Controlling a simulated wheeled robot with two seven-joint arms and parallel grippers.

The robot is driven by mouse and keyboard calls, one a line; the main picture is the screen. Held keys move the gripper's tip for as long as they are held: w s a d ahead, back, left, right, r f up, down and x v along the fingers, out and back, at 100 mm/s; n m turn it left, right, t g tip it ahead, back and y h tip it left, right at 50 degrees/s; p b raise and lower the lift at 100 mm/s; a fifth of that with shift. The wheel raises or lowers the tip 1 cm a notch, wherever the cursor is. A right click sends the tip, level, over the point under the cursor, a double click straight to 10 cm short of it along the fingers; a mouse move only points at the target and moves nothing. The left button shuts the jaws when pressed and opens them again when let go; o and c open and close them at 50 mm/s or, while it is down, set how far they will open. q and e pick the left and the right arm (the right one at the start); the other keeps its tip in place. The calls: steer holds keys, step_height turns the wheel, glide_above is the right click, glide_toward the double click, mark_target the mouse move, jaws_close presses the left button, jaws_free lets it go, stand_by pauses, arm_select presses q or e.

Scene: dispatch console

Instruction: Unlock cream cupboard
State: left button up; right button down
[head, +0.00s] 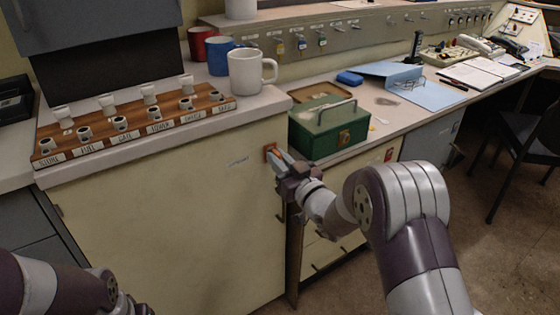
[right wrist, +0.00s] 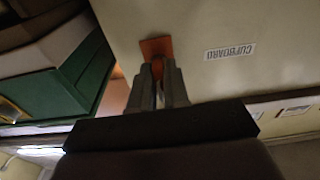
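The cream cupboard (head: 170,225) stands at the left under the worktop, with a small printed label (head: 238,161) on its front. In the right wrist view the label (right wrist: 230,51) reads "CUPBOARD" upside down. An orange-red lock plate (head: 270,152) sits near the cupboard's upper right edge; it also shows in the right wrist view (right wrist: 157,47). My right gripper (head: 281,160) is at this plate, its fingers (right wrist: 160,75) close together around a small orange-red piece in front of it. The fingers hide most of that piece. Only part of my left arm shows at the lower left; its fingertips are not visible.
A wooden rack (head: 130,124) with labelled holes and several white-topped pieces lies on the worktop. White (head: 247,72), blue (head: 217,56) and red (head: 200,43) mugs stand behind it. A green metal box (head: 328,125) sits right of the cupboard, close to my right gripper.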

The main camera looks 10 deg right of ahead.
stand_by(0.3)
steer(key=shift+r+m+p, duration=0.2)
steer(key=shift+m+p, duration=0.35)
steer(key=shift+m, duration=0.25)
steer(key=shift+f+m+h+p, duration=0.1)
steer(key=shift+m+h+p, duration=0.2)
steer(key=shift+m, duration=0.7)
steer(key=shift+a+r+m+p, duration=0.1)
steer(key=shift+r+m+p, duration=0.1)
steer(key=shift+m+p, duration=0.65)
steer(key=shift+m, duration=0.65)
steer(key=shift+w+f, duration=0.1)
steer(key=shift+m, duration=0.3)
